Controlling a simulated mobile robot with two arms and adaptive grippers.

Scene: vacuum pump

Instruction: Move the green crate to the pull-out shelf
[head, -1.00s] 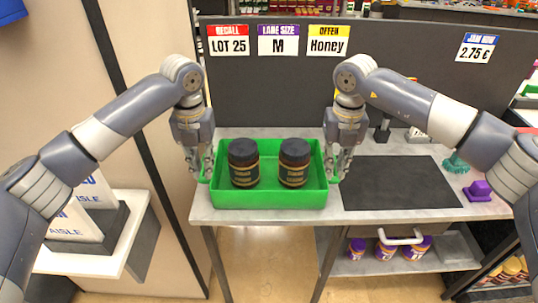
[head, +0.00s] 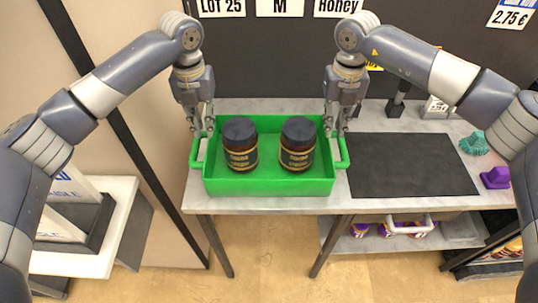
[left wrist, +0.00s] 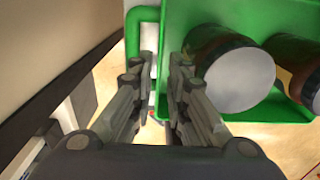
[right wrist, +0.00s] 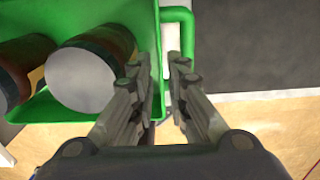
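The green crate (head: 270,187) stands level on the grey counter, holding two dark-lidded jars, a left one (head: 240,146) and a right one (head: 298,146). It has a loop handle at each end, the left handle (head: 195,154) and the right handle (head: 344,152). My left gripper (head: 203,130) is at the crate's left end, by the rear of that handle; its fingers (left wrist: 163,58) are apart in the left wrist view. My right gripper (head: 343,130) is mirrored at the right end, fingers (right wrist: 163,65) apart. Whether the fingers touch the crate is unclear. No shelf is clearly identifiable as the pull-out one.
A black mat (head: 412,178) lies bare right of the crate, with teal (head: 474,143) and purple (head: 495,177) objects beyond it. A lower shelf (head: 450,232) below holds purple-lidded jars behind a pale bar handle (head: 408,230). A white stand (head: 90,258) is at left.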

